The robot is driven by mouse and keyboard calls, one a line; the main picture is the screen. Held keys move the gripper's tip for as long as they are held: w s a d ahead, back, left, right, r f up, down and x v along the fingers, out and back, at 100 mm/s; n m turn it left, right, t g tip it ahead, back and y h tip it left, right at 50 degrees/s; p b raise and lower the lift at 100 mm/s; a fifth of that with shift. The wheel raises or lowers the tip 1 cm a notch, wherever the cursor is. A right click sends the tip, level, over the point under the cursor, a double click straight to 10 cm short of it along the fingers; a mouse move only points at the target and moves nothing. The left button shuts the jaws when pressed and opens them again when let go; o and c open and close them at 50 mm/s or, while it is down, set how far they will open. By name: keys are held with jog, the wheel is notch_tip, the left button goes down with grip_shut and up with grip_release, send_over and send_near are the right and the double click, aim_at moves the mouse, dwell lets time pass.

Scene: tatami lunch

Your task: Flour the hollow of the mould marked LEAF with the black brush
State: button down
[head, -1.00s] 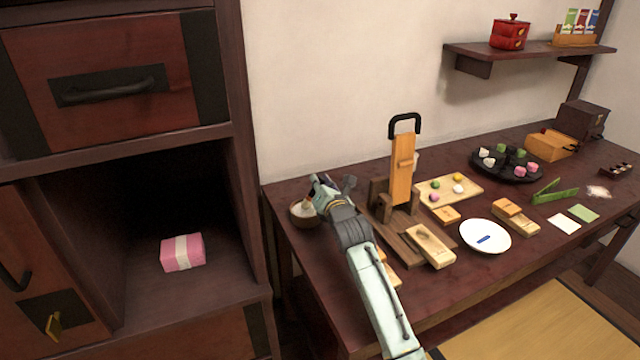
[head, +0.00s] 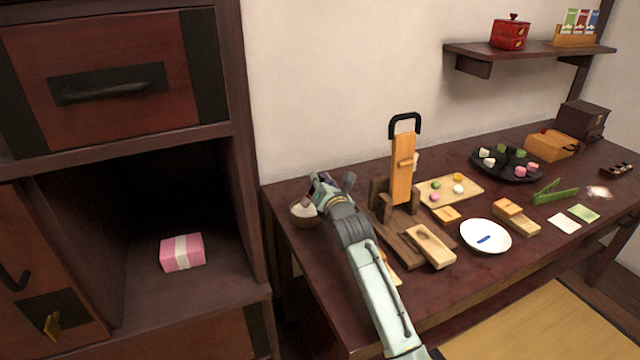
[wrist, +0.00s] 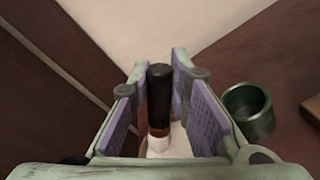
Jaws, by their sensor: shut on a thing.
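My gripper (head: 325,190) is over the bowl (head: 302,216) at the table's left end. In the wrist view its purple pads are on either side of the black brush (wrist: 159,90), and it is shut on it. The brush points down, with its pale lower end at white flour (wrist: 176,140); whether it touches is unclear. A wooden mould (head: 436,253) with a long hollow lies in front of the wooden stand. Another light wooden block (head: 518,219) lies right of the plate. No LEAF marking is readable. Part of another wooden piece is hidden behind my arm.
A wooden stand with a tall upright board (head: 402,170) stands just right of my gripper. A green cup (wrist: 249,110) is close by in the wrist view. A white plate (head: 485,237), a sweets board (head: 462,187) and a black tray (head: 507,170) lie further right.

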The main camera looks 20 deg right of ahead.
jog(key=shift+r+p, duration=0.45)
jog(key=shift+r, duration=2.6)
jog(key=shift+s+f, duration=0.1)
